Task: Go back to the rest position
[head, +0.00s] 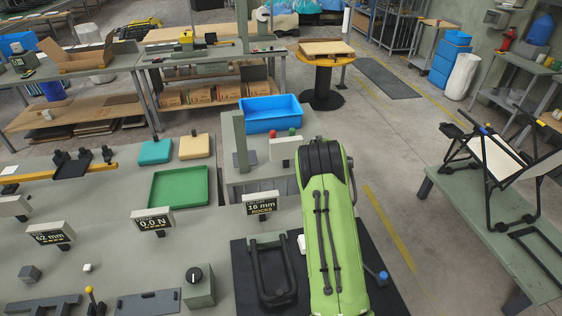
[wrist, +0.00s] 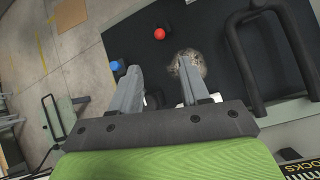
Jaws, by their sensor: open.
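My gripper (wrist: 160,68) is open in the wrist view, its two grey fingers apart over a black mat (wrist: 135,35). A fuzzy pale-brown patch (wrist: 188,66) shows on the mat by the right fingertip; I cannot tell what it is. No finger visibly holds anything. In the head view my green arm covers the middle of the mat (head: 245,262) and hides my gripper. A folding lounger (head: 494,155) with a black frame and a pale panel stands on the grey table (head: 460,205) at the right, apart from my arm.
A black tubular frame (head: 256,280) rises beside my arm; it also shows in the wrist view (wrist: 234,50). A red ball (wrist: 159,34) and blue knob (wrist: 115,67) are near the fingers. Display signs (head: 262,204), a green tray (head: 180,187) and a blue bin (head: 270,115) stand around.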

